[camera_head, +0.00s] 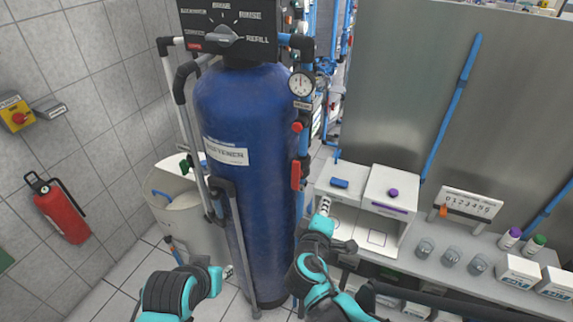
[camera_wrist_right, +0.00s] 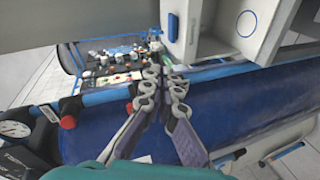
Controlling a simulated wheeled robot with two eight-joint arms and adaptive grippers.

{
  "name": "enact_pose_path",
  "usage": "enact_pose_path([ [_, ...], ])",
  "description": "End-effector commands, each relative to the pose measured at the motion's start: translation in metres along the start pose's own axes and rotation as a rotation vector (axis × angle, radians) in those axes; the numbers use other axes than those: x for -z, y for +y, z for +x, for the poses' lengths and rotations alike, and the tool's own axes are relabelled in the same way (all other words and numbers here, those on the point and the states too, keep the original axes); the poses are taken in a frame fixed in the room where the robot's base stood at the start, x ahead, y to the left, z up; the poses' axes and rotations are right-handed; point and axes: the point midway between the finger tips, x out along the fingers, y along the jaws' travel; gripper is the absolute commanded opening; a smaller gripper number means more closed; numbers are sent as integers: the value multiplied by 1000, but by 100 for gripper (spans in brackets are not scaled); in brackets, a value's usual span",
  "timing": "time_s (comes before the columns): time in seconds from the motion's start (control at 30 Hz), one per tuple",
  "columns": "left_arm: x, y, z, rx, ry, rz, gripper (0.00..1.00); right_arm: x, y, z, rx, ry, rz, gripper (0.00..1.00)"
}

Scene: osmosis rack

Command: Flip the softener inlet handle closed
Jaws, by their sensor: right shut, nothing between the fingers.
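The softener is a tall blue tank (camera_head: 250,120) with a white label and a black control head (camera_head: 235,30) on top. A red lever handle (camera_head: 296,175) stands upright on the pipe along the tank's right side, below a round red knob (camera_head: 297,127). I cannot read which line it serves. My right gripper (camera_head: 324,207) is shut and empty, to the right of and below the red handle, apart from it. In the right wrist view its fingers (camera_wrist_right: 165,75) meet in front of the tank (camera_wrist_right: 240,108). My left arm is at the bottom; its fingers are not clear.
A pressure gauge (camera_head: 302,84) sits above the red knob. A white open box (camera_head: 391,190) and small jars (camera_head: 450,256) stand on the bench to the right. A white bin (camera_head: 180,210) is left of the tank. A fire extinguisher (camera_head: 62,210) hangs on the left wall.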

Motion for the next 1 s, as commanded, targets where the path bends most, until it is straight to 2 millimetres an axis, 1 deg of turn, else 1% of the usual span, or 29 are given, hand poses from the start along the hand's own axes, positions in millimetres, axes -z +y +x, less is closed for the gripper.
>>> enact_pose_path([
  [0.03, 3, 0, -4, 0, 0, 0, 33, 24, 0, -2, -43, 48, -63, 0],
  [0.1, 4, 0, -6, 0, 0, 0, 33, 49, 0, -7, -104, 102, -140, 0],
  [0.2, 6, 0, -8, 0, 0, 0, 33, 78, -2, -15, -174, 163, -225, 0],
  [0.3, 7, 0, -10, 0, 0, 0, 33, 96, -4, -22, -223, 204, -279, 0],
  [0.43, 7, 0, -10, 0, 0, 0, 33, 106, -5, -27, -251, 227, -310, 0],
  [0.77, 7, 0, -10, 0, 0, 0, 33, 107, -5, -27, -255, 227, -313, 0],
  [0.87, 7, 0, -9, 0, 0, 0, 33, 108, -4, -22, -255, 226, -313, 0],
  [1.0, 5, 0, -8, 0, 0, 0, 33, 112, 0, -4, -255, 224, -312, 0],
])
